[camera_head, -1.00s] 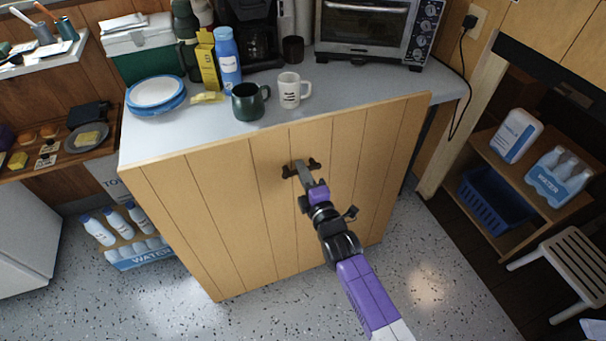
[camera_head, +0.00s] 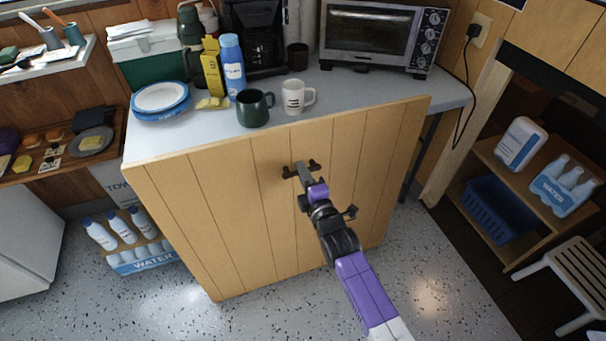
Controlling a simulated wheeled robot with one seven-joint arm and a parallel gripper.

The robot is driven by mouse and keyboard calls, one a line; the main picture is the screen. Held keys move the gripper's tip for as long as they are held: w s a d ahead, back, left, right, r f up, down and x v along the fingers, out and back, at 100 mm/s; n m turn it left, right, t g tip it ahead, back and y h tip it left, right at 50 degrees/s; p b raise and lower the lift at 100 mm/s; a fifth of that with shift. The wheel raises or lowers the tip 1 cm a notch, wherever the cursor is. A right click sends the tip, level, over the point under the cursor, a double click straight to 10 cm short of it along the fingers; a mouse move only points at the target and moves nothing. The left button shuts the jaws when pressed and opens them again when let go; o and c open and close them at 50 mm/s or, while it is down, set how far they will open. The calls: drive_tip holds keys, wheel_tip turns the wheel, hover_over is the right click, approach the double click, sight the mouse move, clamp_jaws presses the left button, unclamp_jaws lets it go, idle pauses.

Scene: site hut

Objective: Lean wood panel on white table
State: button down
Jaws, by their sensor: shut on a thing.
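The wood panel (camera_head: 222,215) is a wide, light board with vertical grooves. It stands nearly upright in front of the white table (camera_head: 190,135), hiding most of its front. The panel's top edge is close to the table's front edge; I cannot tell whether they touch. My gripper (camera_head: 303,172) is shut on the dark handle (camera_head: 316,164) in the upper middle of the panel. My purple and black arm reaches it from the lower right. Whether the panel's bottom edge rests on the floor is unclear.
On the table stand a green mug (camera_head: 254,109), a white mug (camera_head: 296,97), blue-rimmed plates (camera_head: 160,100), a blue bottle (camera_head: 232,66) and a toaster oven (camera_head: 378,35). Bottled water packs (camera_head: 140,255) sit left of the panel. A slatted stool (camera_head: 575,275) stands at right. Speckled floor (camera_head: 260,315) is clear in front.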

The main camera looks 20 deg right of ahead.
sight(295, 158)
drive_tip(key=shift+w+r, duration=0.2)
drive_tip(key=shift+w, duration=0.4)
drive_tip(key=shift+w+r, duration=0.15)
drive_tip(key=shift+w, duration=0.45)
drive_tip(key=shift+w, duration=0.1)
drive_tip(key=shift+w+f+g, duration=0.15)
drive_tip(key=shift+w+g, duration=0.55)
drive_tip(key=shift+w, duration=0.85)
drive_tip(key=c, duration=1.5)
unclamp_jaws()
drive_tip(key=shift+f, duration=0.1)
drive_tip(key=shift+o, duration=0.3)
drive_tip(key=shift+f, duration=0.1)
drive_tip(key=shift+s+f, duration=0.15)
drive_tip(key=shift+f, duration=0.25)
drive_tip(key=s+r+p, duration=0.2)
drive_tip(key=s, duration=0.5)
drive_tip(key=shift+s, duration=0.2)
